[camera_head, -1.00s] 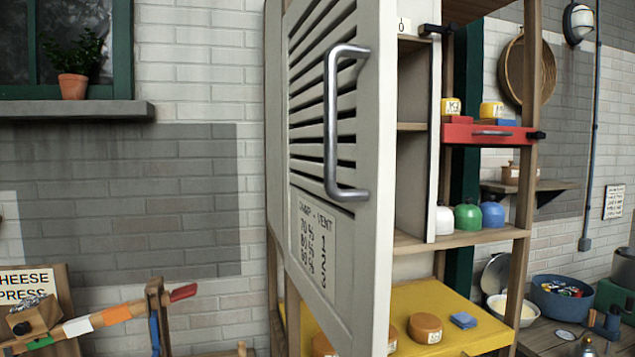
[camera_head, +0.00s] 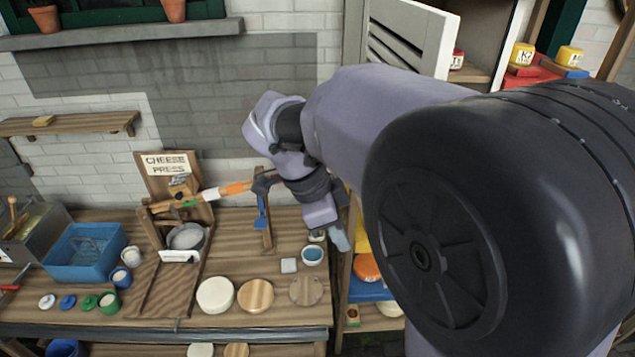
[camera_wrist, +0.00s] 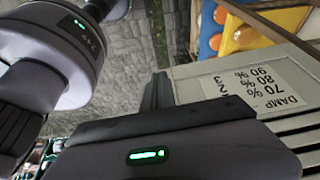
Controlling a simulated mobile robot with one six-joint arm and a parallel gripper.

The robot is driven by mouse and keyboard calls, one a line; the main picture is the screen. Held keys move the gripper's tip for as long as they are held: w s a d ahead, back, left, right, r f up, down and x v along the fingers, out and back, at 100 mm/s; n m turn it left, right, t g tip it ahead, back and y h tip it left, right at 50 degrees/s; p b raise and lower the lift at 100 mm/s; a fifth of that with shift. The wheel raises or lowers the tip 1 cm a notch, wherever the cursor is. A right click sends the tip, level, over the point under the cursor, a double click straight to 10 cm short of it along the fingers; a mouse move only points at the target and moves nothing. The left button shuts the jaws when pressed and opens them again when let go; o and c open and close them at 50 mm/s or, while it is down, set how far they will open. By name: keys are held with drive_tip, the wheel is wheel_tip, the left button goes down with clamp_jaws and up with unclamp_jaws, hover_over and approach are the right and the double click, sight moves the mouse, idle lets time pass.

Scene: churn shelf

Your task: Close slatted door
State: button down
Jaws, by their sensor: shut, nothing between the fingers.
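The white slatted door (camera_head: 400,48) stands open at the top of the head view, with the cabinet interior showing to its right. My arm hides its lower part and its handle is out of sight. In the wrist view the door's pale face (camera_wrist: 262,85) fills the right side, with its "DAMP" label (camera_wrist: 250,95) upside down. My gripper (camera_wrist: 158,88) is shut and empty, its dark fingers beside the label end of the door. I cannot tell whether they touch it. In the head view my gripper (camera_head: 338,236) hangs left of the shelf unit.
A workbench (camera_head: 235,228) with a cheese press (camera_head: 185,238), a blue tub (camera_head: 85,252) and several cheese rounds lies at the lower left. A plant ledge (camera_head: 120,36) runs above.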

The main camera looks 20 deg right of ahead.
drive_tip(key=s+d+f+p, duration=0.1)
drive_tip(key=d+f, duration=0.6)
drive_tip(key=f, duration=0.1)
drive_tip(key=shift+s+f, duration=0.15)
drive_tip(key=shift+s, duration=0.15)
drive_tip(key=shift+d, duration=0.1)
drive_tip(key=shift+d, duration=0.15)
